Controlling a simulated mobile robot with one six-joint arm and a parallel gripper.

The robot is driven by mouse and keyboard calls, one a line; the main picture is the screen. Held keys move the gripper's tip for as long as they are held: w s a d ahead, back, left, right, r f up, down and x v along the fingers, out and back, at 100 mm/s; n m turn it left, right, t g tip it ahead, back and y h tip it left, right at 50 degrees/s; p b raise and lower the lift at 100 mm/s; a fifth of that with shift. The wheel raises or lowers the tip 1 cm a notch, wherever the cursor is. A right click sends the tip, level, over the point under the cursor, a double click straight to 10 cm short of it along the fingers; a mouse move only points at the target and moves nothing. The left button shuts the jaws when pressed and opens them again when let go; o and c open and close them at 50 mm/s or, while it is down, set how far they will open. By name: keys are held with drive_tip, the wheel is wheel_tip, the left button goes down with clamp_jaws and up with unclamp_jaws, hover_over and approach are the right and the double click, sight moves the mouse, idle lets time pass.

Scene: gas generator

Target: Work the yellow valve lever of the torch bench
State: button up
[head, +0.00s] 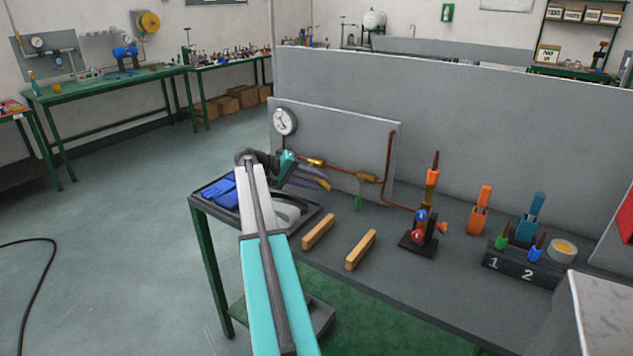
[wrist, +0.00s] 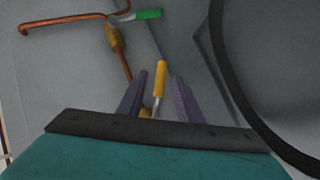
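The yellow valve lever (wrist: 160,78) stands between the two purple fingers of my gripper (wrist: 158,90) in the wrist view, with space showing on both sides. The fingers are apart. In the head view my gripper (head: 326,183) is at the panel of the torch bench, above its left part. A yellow piece of the lever (head: 321,184) shows beside the fingers there. My wrist and fingers hide much of the lever's valve. A brass fitting (head: 315,162) shows on the copper pipe just above the gripper.
A second valve (head: 367,178) with a green lever (head: 358,203) is to the right. The pressure gauge (head: 285,121) is at upper left; its dark rim (wrist: 232,70) is close on the right in the wrist view. Two wooden blocks (head: 361,249) and a torch stand (head: 418,240) are on the bench.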

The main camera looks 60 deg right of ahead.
sight(324, 184)
drive_tip(key=shift+r, duration=0.1)
drive_tip(key=c, duration=0.7)
drive_tip(key=shift+s+a+r+p, duration=0.1)
drive_tip(key=shift+s+a+p, duration=0.25)
drive_tip(key=shift+p, duration=0.35)
clamp_jaws()
drive_tip(key=s+p, duration=0.1)
drive_tip(key=s+m+t+y, duration=0.1)
drive_tip(key=s+m+t+y+p, duration=0.1)
drive_tip(key=shift+s+a+p, duration=0.3)
drive_tip(key=shift+a, duration=0.05)
drive_tip(key=shift+s+m+t+y+p, duration=0.55)
drive_tip(key=shift+s+t+y, duration=0.25)
drive_tip(key=shift+s, duration=0.2)
drive_tip(key=shift+s+d+r+m+t+y+p, duration=0.1)
drive_tip(key=shift+s+r+m+t+y+p, duration=0.15)
drive_tip(key=shift+s+m+t+y+p, duration=0.25)
drive_tip(key=shift+s+r+t+p, duration=0.45)
drive_tip(key=shift+r+t, duration=0.05)
drive_tip(key=shift+t, duration=0.3)
wheel_tip(324, 184, up, 12)
drive_tip(key=s+m+t+y+p, duration=0.1)
drive_tip(key=s+m+t+p, duration=0.1)
drive_tip(key=m+t+p, duration=0.2)
drive_tip(key=t, duration=0.3)
drive_tip(key=shift+s+t+y, duration=0.25)
drive_tip(key=shift+t+y, duration=0.15)
